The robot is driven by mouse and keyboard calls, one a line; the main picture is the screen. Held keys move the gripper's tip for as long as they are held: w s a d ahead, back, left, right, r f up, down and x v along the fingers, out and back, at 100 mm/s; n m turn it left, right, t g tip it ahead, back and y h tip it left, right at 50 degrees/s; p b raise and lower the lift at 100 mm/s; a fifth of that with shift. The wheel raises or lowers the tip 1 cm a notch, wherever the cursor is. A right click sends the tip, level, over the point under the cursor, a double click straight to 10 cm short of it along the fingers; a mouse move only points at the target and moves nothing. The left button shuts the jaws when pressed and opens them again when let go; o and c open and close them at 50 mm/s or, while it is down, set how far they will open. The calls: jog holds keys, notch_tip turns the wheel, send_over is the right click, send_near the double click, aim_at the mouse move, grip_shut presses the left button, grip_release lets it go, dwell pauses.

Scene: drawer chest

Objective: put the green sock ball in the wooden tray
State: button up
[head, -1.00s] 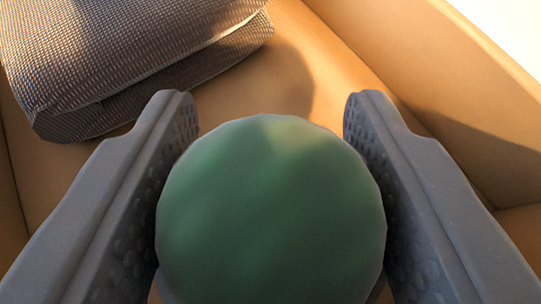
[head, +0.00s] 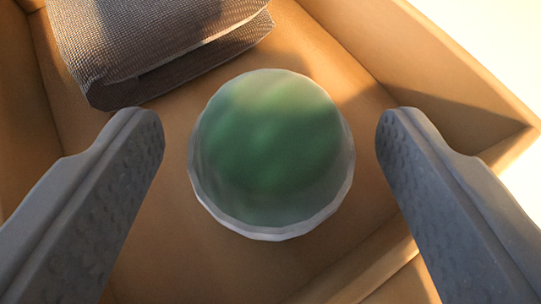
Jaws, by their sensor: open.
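The green sock ball (head: 272,140) lies on the floor of a wooden box (head: 165,220), between and beyond my fingers. A pale grey-white rim shows around its lower side; I cannot tell whether it is part of the ball. I cannot tell from this view whether the box is the wooden tray or a drawer. My gripper (head: 270,130) is open and empty, with a clear gap between each finger and the ball.
A folded grey textured cloth (head: 160,45) lies in the same box, behind and left of the ball. The right wall (head: 440,75) and a near wall (head: 370,265) of the box stand close to my right finger. Bare box floor lies left of the ball.

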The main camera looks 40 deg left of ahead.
jog(key=v, duration=0.7)
jog(key=shift+w, duration=0.1)
jog(key=shift+v, duration=0.8)
jog(key=s+d+r+m+t+h, duration=0.15)
jog(key=d+r, duration=0.35)
jog(key=r, duration=0.5)
jog(key=d+r+m+t+h, duration=0.15)
jog(key=d+r, duration=0.35)
jog(key=r, duration=0.5)
jog(key=s+d+r+m+t+h, duration=0.1)
jog(key=s+r+m+h, duration=0.1)
jog(key=s+r, duration=0.4)
jog(key=s+d+r+m+t+h, duration=0.1)
jog(key=s+r, duration=0.6)
jog(key=r, duration=0.8)
jog(key=shift+d+r+m+t+h, duration=0.3)
jog(key=shift+d+r+m+h, duration=0.05)
jog(key=shift+d+m+h, duration=0.4)
